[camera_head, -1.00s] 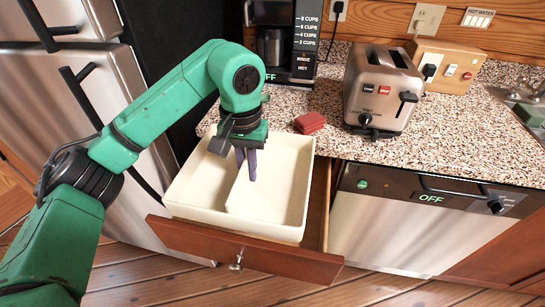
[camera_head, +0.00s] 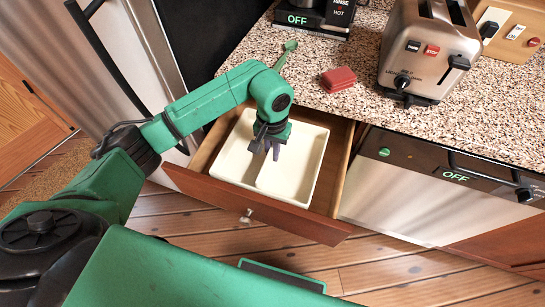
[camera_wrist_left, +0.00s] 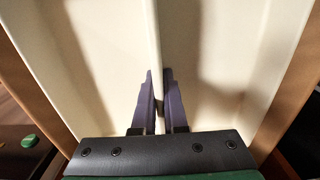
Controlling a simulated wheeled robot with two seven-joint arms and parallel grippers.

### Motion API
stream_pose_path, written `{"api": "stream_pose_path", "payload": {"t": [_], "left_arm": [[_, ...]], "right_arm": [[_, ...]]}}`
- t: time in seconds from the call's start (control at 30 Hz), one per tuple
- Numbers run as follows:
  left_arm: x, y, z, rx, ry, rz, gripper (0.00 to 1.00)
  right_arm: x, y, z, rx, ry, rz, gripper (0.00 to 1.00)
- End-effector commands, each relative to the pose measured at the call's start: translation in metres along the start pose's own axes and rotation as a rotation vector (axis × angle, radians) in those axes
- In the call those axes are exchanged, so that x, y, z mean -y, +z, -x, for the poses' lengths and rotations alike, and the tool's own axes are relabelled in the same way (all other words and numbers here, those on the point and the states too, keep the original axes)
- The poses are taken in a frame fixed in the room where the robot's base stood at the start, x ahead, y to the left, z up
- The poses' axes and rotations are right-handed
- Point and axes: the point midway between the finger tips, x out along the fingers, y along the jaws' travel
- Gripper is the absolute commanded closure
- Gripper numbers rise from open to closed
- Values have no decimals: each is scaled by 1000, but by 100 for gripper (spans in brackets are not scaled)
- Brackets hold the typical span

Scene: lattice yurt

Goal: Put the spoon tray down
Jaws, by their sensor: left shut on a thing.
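The cream spoon tray (camera_head: 315,165) is a shallow box with a low divider down its middle. It sits inside the open wooden drawer (camera_head: 258,212), below the counter top. Whether its base rests fully on the drawer floor is hidden. My left gripper (camera_head: 267,153) points down into the tray and is shut on the divider. In the left wrist view its two purple fingers (camera_wrist_left: 160,104) stand on either side of the tray's divider (camera_wrist_left: 154,40). My right gripper is not in view.
A green long-handled utensil (camera_head: 287,53) and red blocks (camera_head: 338,79) lie on the speckled counter (camera_head: 300,80). A toaster (camera_head: 430,50) stands to the right, a coffee maker (camera_head: 315,15) behind. The dishwasher (camera_head: 400,190) is right of the drawer, the fridge (camera_head: 110,60) left.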

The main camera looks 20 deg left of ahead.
Motion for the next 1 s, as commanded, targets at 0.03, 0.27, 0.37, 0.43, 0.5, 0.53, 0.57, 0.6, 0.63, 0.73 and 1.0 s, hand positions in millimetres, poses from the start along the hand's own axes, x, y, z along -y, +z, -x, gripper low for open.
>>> {"api": "stream_pose_path", "payload": {"t": [0.03, 0.27, 0.37, 0.43, 0.5, 0.53, 0.57, 0.6, 0.63, 0.73, 1.0], "left_arm": [[0, 1, -6, 3, 1, 0, 100], [0, 0, -37, 0, 0, 0, 100], [0, 0, -36, -1, -1, -1, 100], [0, 0, -37, -1, -1, -1, 100], [0, 0, -40, -1, -1, 0, 100], [0, 0, -40, -1, 0, 0, 100], [0, 0, -40, 0, -1, 0, 83], [0, 0, -39, 0, -1, 0, 67], [0, 0, -39, 0, -1, 0, 60], [0, 0, -39, 0, -1, 0, 60], [0, 0, -33, 0, 0, -1, 60]], "right_arm": [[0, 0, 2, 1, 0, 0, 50], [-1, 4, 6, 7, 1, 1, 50], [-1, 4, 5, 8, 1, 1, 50], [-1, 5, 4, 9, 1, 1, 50], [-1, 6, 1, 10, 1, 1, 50], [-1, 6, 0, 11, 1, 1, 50], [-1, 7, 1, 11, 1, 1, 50], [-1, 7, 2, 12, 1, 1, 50], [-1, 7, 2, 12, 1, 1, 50], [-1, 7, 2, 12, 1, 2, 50], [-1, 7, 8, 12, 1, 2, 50]]}}
